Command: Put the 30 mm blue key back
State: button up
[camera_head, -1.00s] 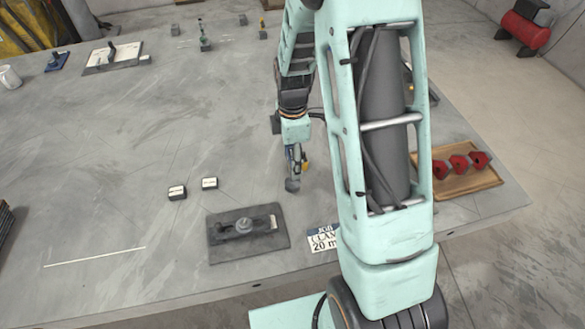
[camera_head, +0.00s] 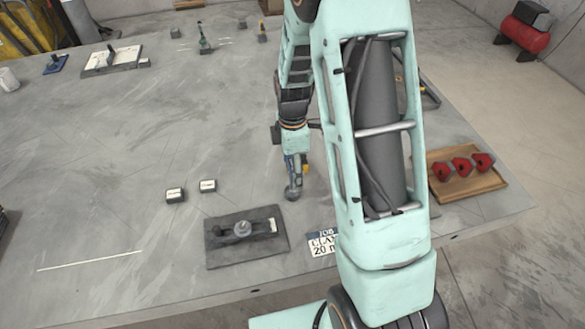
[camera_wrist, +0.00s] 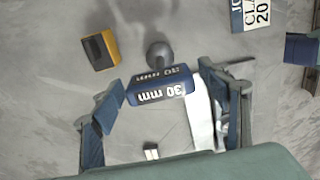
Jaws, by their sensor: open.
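The 30 mm blue key (camera_wrist: 160,88) shows in the wrist view as a blue block with white "30 mm" lettering on two faces. It lies between the two fingers of my gripper (camera_wrist: 160,108), which stand apart on its left and right. Gaps show beside it; whether either finger touches it is unclear. A dark grey ball (camera_wrist: 160,53) shows just beyond the key; I cannot tell if it is part of the key. In the head view my gripper (camera_head: 294,178) is low over the table behind the dark plate, and the key is hard to make out.
A dark plate (camera_head: 218,254) with a round metal knob lies near the front edge. A job sign (camera_head: 321,243) is right of it. Two small labelled blocks (camera_head: 175,195) (camera_head: 208,185) lie left. A wooden tray (camera_head: 485,183) holds red pieces. A yellow-black block (camera_wrist: 100,50) is near my gripper.

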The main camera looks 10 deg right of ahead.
notch_tip(320, 180, up, 12)
jog(key=shift+r, duration=0.2)
dwell(0.4)
dwell(0.4)
